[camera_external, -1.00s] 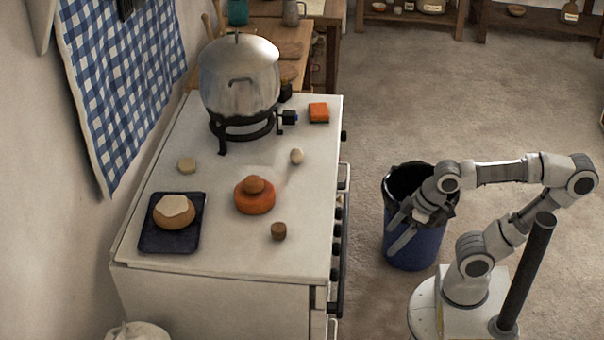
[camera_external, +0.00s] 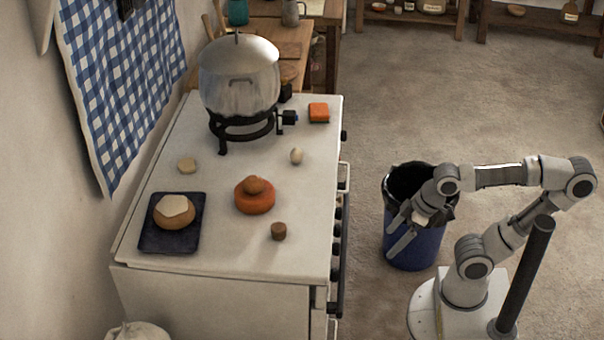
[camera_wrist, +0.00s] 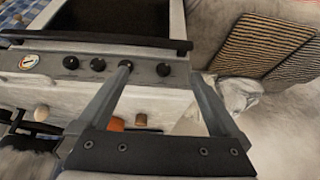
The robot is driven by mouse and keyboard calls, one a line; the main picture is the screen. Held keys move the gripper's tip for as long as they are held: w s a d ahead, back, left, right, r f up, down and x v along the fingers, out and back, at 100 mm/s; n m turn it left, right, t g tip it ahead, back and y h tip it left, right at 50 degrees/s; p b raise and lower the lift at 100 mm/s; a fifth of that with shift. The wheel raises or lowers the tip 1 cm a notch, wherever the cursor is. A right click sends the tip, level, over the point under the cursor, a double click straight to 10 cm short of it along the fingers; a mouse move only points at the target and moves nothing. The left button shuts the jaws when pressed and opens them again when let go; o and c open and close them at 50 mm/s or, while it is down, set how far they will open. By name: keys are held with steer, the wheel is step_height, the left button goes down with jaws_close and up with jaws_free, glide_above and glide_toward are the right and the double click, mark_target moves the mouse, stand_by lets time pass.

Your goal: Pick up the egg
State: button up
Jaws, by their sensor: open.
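The egg (camera_external: 297,156) is small, pale and oval. It rests on the white stove top (camera_external: 225,160), right of centre, between the orange pot and the orange block. In the wrist view a small pale rounded thing at the left, likely the egg (camera_wrist: 41,112), sits beyond the stove's front panel. My gripper (camera_external: 393,236) is open and empty. It is in front of the blue bin, off the stove's right side and well apart from the egg. Its two spread fingers also show in the wrist view (camera_wrist: 160,73), with the stove front and knobs beyond them.
A large metal pot (camera_external: 240,75) stands on a burner behind the egg. A blue bin (camera_external: 425,240) stands beside my arm.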

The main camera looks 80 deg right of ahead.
steer(key=c, duration=0.7)
steer(key=shift+o, duration=0.2)
